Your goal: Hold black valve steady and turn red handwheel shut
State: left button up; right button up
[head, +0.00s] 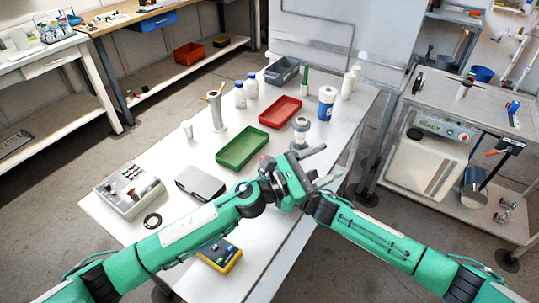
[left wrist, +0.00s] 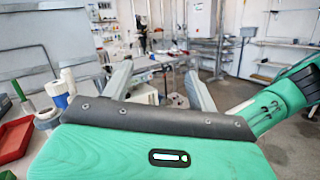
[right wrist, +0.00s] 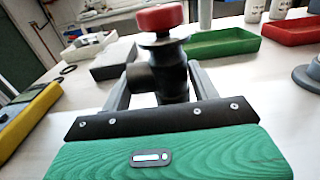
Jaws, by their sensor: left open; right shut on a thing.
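The black valve (right wrist: 170,75) is between the fingers of my right gripper (right wrist: 160,85), which is shut on its body. The red handwheel (right wrist: 160,17) sits on top of the valve, upright in the right wrist view.
Below my arms is a white table with a green tray (head: 242,147), a red tray (head: 280,112), a grey control box (head: 130,190), a yellow meter (head: 220,257) and several bottles. A cart (head: 440,150) stands at the right beyond a floor gap.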

pick_arm(q)
jog(key=w+a+f+n+t+y, duration=0.1)
jog(key=a+f+n+t+y, duration=0.4)
jog(key=a, duration=0.3)
jog(key=w+a+f+n+t+y, duration=0.1)
jog(key=a+f+n+t+y, duration=0.35)
jog(key=a+n+y, duration=0.35)
jog(key=shift+m+g+h, duration=0.35)
jog(key=shift+m+h, duration=0.25)
jog(key=shift+h, duration=0.1)
jog(key=x, duration=0.7)
jog(key=a+x, duration=0.1)
jog(key=x, duration=0.3)
jog(key=shift+w+d+f, duration=0.1)
jog(key=shift+w, duration=0.25)
jog(key=c, duration=1)
